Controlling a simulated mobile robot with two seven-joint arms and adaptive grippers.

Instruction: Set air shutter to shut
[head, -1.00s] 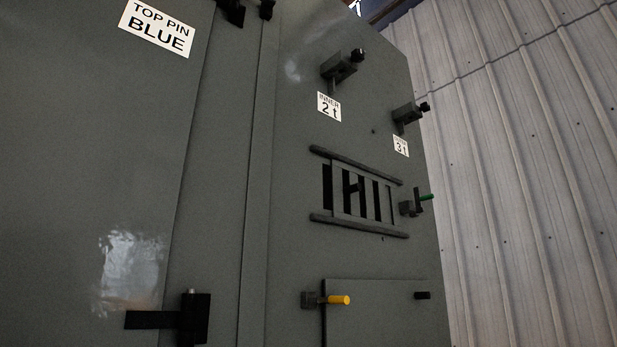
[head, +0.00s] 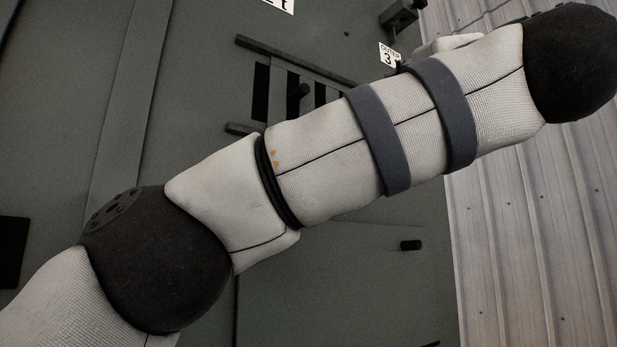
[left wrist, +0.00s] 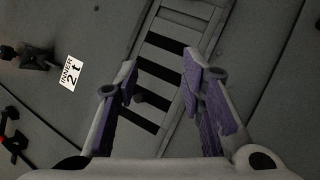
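The air shutter (head: 278,82) is a slatted grey plate with dark slots, held between two rails on the grey enclosure front. My left forearm hides its right part in the head view. In the left wrist view the shutter (left wrist: 183,60) runs behind my left gripper (left wrist: 158,76), with several dark slots showing. I cannot tell how far the fingertips are from the panel. My right gripper is not in view.
The "INNER 2t" label (left wrist: 69,73) and a dark clamp (left wrist: 36,58) lie left of the gripper in the wrist view. In the head view another clamp (head: 402,14) sits above the "OUTER 3" label (head: 389,54). A dark peg (head: 410,245) is lower down. A ribbed wall (head: 530,210) stands at right.

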